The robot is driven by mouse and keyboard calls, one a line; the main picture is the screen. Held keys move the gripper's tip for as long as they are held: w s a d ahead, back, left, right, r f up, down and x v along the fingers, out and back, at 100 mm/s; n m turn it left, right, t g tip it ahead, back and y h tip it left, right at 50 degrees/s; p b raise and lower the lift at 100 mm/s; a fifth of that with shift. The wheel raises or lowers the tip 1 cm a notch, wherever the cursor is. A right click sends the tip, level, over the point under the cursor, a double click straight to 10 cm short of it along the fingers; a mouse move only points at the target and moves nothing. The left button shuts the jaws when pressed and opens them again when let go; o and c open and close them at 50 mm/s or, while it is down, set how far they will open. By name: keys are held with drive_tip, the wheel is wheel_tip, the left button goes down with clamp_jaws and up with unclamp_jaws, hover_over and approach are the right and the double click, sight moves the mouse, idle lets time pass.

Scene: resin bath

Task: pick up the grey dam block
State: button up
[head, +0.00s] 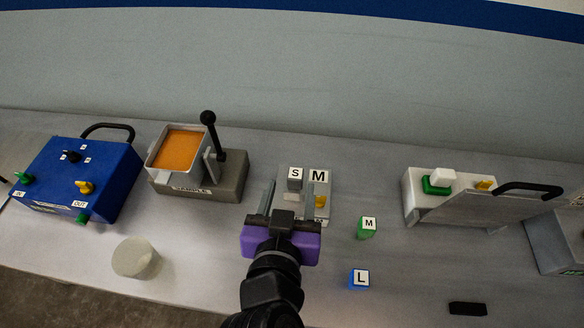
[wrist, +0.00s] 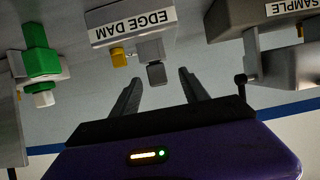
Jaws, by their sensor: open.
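The grey dam block (head: 294,184) has a white "S" label on top and sits at the edge dam fixture (head: 325,212), beside a larger "M" label. In the wrist view a small grey block (wrist: 156,74) shows against the fixture marked EDGE DAM (wrist: 130,27). My gripper (head: 291,192) is open and empty, its two fingers pointing at the fixture. In the wrist view the fingertips (wrist: 160,77) lie to either side of the small grey block. I cannot tell how far they are from it. My wrist and fingers hide part of the fixture.
A green "M" block (head: 366,230) and a blue "L" block (head: 359,281) stand to the right. The SAMPLE station (head: 225,180) with its upright black lever is to the left, beyond it a blue box (head: 110,170). A pale cylinder (head: 135,259) stands front left; a white-grey machine (head: 415,205) right.

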sight(297, 170)
drive_tip(key=shift+d+p+x, duration=0.1)
drive_tip(key=shift+p+x, duration=0.2)
drive_tip(key=shift+x, duration=1.65)
drive_tip(key=shift+d+p+x, duration=0.15)
drive_tip(key=shift+p+x, duration=0.15)
drive_tip(key=shift+x, duration=1.7)
drive_tip(key=shift+r, duration=0.1)
clamp_jaws()
